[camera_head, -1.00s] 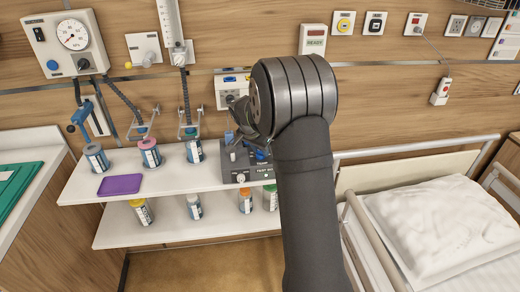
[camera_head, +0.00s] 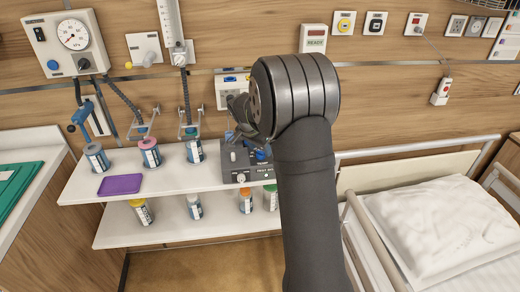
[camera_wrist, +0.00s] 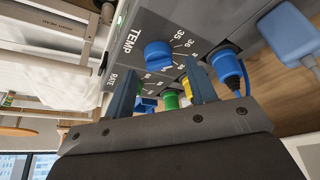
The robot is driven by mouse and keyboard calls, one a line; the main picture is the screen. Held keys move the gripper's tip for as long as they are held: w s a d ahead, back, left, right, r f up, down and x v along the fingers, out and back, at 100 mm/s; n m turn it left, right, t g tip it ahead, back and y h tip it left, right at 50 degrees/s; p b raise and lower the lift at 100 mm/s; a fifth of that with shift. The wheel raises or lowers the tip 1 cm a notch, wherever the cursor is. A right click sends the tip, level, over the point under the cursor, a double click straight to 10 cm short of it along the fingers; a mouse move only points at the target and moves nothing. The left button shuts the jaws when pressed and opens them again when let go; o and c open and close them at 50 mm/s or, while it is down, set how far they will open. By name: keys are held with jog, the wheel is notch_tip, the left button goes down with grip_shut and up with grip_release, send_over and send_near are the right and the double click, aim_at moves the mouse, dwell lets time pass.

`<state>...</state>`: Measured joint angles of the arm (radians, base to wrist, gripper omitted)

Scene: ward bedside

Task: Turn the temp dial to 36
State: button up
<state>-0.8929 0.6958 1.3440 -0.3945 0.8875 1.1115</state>
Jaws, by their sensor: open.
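The temp dial is a round blue knob (camera_wrist: 158,56) on a grey control box (camera_head: 228,174), beside the word TEMP and an arc of printed numbers in the wrist view. Its pointer setting is too small to read. My gripper (camera_wrist: 160,88) is open, its two fingers apart in front of the panel with the blue knob seen between and beyond their tips. I cannot tell whether a finger touches the knob. A green knob and another blue part show lower between the fingers. In the head view my arm hides part of the gripper and box.
The box stands at the right end of a white shelf (camera_head: 75,190). A purple tray (camera_head: 120,184) and several bottles are to its left. A bed with a pillow (camera_head: 435,225) is at the right. A blue plug with a cable (camera_wrist: 228,68) sits close right of the fingers.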

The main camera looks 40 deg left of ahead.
jog(key=v, duration=1.6)
jog(key=x, duration=1.7)
jog(key=shift+f, duration=0.15)
jog(key=shift+w+f, duration=0.1)
jog(key=shift+f, duration=0.05)
jog(key=shift+d+r+n+y, duration=0.1)
jog(key=shift+r+n+y, duration=0.15)
jog(key=shift+n, duration=0.45)
jog(key=shift+f+n+y, duration=0.1)
jog(key=shift+n+y, duration=0.75)
jog(key=shift+n, duration=1.35)
jog(key=v, duration=1.4)
jog(key=shift+w+r+g, duration=0.2)
jog(key=shift+r+g, duration=0.1)
jog(key=shift+d, duration=0.1)
